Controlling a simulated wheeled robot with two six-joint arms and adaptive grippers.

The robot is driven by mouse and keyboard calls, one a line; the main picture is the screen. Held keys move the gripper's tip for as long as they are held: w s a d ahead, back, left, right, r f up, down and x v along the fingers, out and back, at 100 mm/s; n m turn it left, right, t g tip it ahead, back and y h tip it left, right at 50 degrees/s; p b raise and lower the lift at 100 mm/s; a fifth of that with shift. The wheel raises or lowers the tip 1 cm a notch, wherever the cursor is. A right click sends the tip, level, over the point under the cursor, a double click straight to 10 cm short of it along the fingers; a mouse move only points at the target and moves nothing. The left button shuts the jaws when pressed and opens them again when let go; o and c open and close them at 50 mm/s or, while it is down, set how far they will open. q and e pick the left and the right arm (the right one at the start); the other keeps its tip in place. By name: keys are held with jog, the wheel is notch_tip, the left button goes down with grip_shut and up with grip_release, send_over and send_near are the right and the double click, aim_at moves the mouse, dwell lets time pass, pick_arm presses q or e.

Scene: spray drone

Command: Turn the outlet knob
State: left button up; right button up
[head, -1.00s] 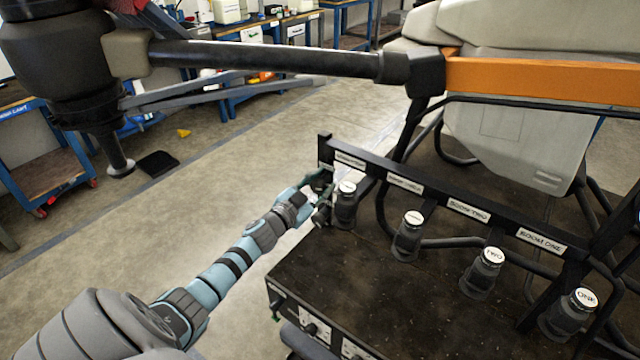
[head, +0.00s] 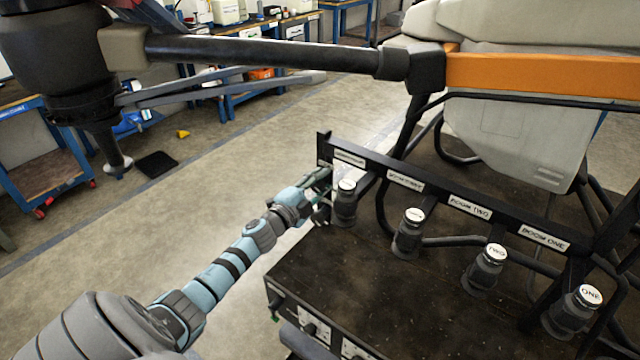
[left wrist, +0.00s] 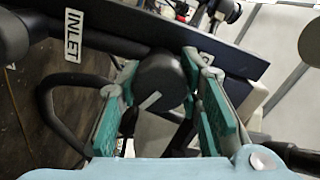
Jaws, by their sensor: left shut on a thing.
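My left gripper (head: 322,190) reaches in from the left to the left end of the black labelled bar in the head view. In the left wrist view its two green-padded fingers (left wrist: 165,105) are shut on a dark round knob (left wrist: 160,77), one finger on each side. The knob has a slanted white mark on its face. In the head view the gripper mostly hides this knob, and I cannot read a label naming it as the outlet. My right gripper is not in view.
An INLET label (left wrist: 73,35) sits left of the knob. Several capped black valves, one marked ONE (head: 590,296), stand along the labelled bar (head: 440,190) above a dark box top (head: 370,290). A drone arm (head: 265,55) spans overhead.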

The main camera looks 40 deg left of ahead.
pick_arm(q)
jog(key=shift+m, duration=0.3)
jog(key=o, duration=1.2)
